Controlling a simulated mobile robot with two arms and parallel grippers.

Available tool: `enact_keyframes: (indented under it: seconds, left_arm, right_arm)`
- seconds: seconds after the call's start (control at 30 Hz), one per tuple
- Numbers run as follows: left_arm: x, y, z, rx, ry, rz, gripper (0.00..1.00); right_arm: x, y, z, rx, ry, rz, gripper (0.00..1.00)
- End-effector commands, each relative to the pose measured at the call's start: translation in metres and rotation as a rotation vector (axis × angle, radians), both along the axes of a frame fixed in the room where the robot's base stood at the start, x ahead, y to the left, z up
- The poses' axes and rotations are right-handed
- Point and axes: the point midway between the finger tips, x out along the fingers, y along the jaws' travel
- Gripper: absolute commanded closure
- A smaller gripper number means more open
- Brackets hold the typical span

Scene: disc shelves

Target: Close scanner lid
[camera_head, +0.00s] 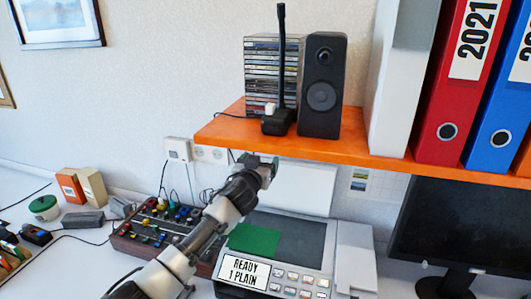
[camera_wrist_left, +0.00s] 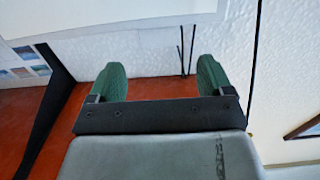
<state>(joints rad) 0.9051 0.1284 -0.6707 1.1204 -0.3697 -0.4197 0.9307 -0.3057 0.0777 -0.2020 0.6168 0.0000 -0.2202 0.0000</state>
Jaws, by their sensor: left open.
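The scanner (camera_head: 265,272) stands on the white desk, its display reading "READY 1 PLAIN". Its pale lid (camera_head: 305,197) is raised at the back, leaning up toward the wall below the orange shelf. The dark scanning bed (camera_head: 299,240) is exposed, with a green sheet (camera_head: 254,240) on its left part. My left gripper (camera_head: 262,161) is at the shelf's front edge, above and left of the lid. In the left wrist view its two green fingertips (camera_wrist_left: 162,78) are apart with nothing between them. The arm hides part of the scanner's left side. My right gripper is not in view.
The orange shelf (camera_head: 222,133) overhangs close to my left gripper and bears a speaker (camera_head: 322,90), a disc stack (camera_head: 263,72) and binders (camera_head: 459,80). A mixer with knobs (camera_head: 150,240) is left of the scanner. A dark monitor (camera_head: 465,225) is at the right.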

Motion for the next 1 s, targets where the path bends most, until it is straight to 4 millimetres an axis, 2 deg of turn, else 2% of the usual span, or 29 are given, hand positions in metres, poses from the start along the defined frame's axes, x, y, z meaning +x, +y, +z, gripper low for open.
enact_keyframes:
  seconds: [0.2, 0.4, 0.63, 0.93, 0.97, 1.0]
  left_arm:
    - [0.026, -0.006, 0.0, 0.0, 0.001, 0.001, 0.19]
    - [0.044, -0.008, -0.001, 0.0, -0.002, 0.003, 0.19]
    - [0.052, -0.01, -0.001, 0.0, 0.001, 0.002, 0.19]
    - [0.053, -0.011, 0.0, 0.0, 0.0, 0.0, 0.19]
    - [0.053, -0.011, 0.0, 0.0, 0.0, 0.0, 0.21]
    - [0.053, -0.011, 0.0, 0.0, 0.0, 0.0, 0.27]
  right_arm:
    - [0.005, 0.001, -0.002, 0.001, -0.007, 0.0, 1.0]
    - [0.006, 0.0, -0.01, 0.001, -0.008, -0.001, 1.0]
    - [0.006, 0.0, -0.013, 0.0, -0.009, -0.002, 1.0]
    - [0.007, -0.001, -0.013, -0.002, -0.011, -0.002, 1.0]
    - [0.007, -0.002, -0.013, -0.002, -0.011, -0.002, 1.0]
    - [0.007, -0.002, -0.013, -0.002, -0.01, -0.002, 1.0]
